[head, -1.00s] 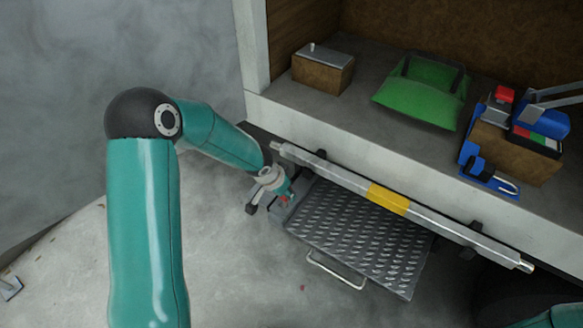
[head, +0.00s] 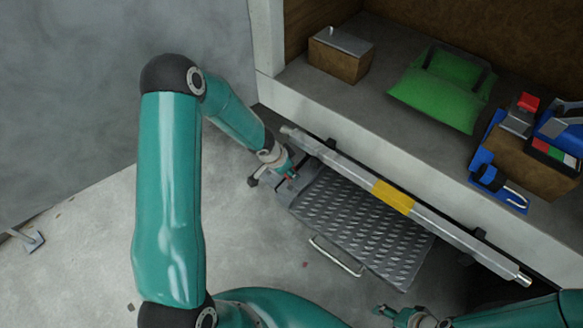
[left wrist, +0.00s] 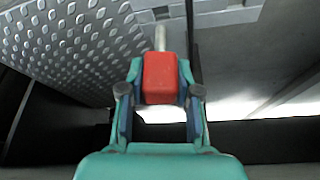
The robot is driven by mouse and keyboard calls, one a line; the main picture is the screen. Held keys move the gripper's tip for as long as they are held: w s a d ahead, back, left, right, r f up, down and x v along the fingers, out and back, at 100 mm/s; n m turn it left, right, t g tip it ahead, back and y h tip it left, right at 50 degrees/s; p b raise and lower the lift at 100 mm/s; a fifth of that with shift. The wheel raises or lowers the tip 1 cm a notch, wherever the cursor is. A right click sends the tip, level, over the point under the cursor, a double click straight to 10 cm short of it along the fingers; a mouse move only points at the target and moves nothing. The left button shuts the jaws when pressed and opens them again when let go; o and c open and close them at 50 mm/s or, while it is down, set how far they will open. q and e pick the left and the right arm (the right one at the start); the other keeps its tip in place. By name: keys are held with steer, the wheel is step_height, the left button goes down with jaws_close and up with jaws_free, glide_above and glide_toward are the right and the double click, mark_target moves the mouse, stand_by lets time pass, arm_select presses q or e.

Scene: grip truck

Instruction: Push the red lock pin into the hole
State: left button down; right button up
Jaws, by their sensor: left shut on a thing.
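The red lock pin (left wrist: 161,77) has a block-shaped red head and a thin metal shaft. In the left wrist view my left gripper (left wrist: 160,98) is shut on the red head, one finger on each side. The shaft points at the grey edge part of the tread-plate step (left wrist: 70,45); I cannot tell whether its tip is in a hole.
A silver bar with a yellow band (head: 393,197) runs along the truck bed's edge above the step. A wooden box (head: 340,62), a green bag (head: 440,88) and blue tools (head: 499,190) lie on the bed. The concrete floor (head: 245,250) at left is open.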

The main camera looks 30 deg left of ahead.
mark_target(290, 184)
arm_select(q)
steer(key=shift+f, duration=0.1)
steer(key=shift+w+f+b, duration=0.1)
steer(key=shift+f+b, duration=0.1)
steer(key=shift+b, duration=0.1)
steer(key=shift+f+b, duration=3.25)
steer(key=shift+f, duration=0.15)
steer(key=c, duration=0.7)
jaws_free()
